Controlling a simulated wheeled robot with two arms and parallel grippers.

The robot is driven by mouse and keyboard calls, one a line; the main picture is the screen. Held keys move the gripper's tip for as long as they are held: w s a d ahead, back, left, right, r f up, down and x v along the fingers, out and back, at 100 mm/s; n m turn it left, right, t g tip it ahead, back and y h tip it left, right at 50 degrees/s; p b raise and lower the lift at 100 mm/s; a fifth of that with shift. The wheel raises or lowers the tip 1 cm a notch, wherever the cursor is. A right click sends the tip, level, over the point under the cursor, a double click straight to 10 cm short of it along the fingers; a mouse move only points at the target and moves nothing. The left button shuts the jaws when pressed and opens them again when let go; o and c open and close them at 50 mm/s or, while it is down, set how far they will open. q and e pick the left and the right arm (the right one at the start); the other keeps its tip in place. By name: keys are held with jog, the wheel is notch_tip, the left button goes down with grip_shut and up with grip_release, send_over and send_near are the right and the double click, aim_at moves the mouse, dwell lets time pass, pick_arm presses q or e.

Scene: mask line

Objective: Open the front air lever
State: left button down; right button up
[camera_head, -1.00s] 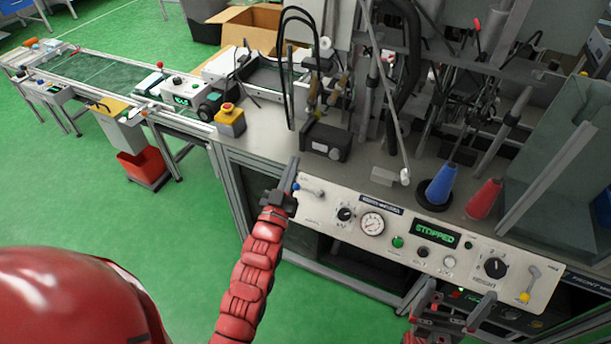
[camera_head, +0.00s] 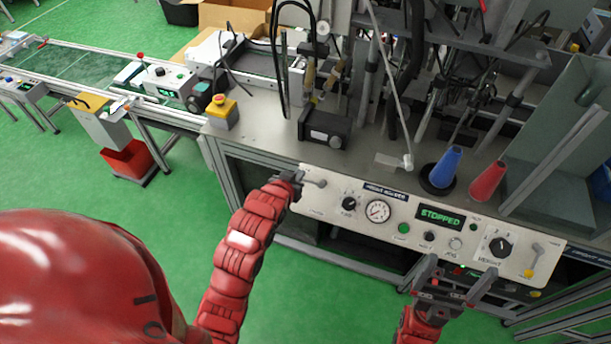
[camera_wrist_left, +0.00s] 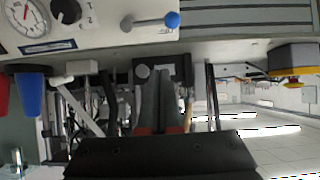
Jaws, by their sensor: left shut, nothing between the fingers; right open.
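The control panel (camera_head: 330,212) has a lever at its left end, with a grey stem (camera_head: 317,183) in the head view. In the left wrist view, which is upside down, the lever (camera_wrist_left: 150,22) lies sideways with a blue knob (camera_wrist_left: 172,19) at its end. My left gripper (camera_head: 296,178) is at the panel's upper left corner and hides the knob in the head view. Its fingers (camera_wrist_left: 160,75) are shut and empty, with the lever just beyond their tips; contact cannot be told. My right gripper (camera_head: 457,278) is open and empty before the panel's lower right part.
A second lever with a yellow knob (camera_head: 529,273) is at the panel's right end. The display (camera_head: 440,218) reads STOPPED. Blue (camera_head: 445,167) and red (camera_head: 488,180) cones and a black box (camera_head: 325,126) stand on the bench. A yellow emergency-stop box (camera_head: 222,110) is farther left.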

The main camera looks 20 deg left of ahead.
pick_arm(q)
jog(key=p, duration=0.4)
send_over(312, 182)
jog(key=w+a, duration=0.2)
jog(key=w, duration=0.1)
jog(key=f, duration=0.5)
jog(key=shift+s, duration=0.2)
jog(key=shift+s+f+p, duration=0.8)
jog(key=shift+s+p, duration=0.05)
jog(key=shift+p, duration=0.15)
jog(key=shift+s+f+p, duration=0.3)
jog(key=shift+s+f, duration=0.05)
jog(key=shift+s, duration=0.25)
jog(key=shift+s+f, duration=0.1)
jog(key=shift+f, duration=0.15)
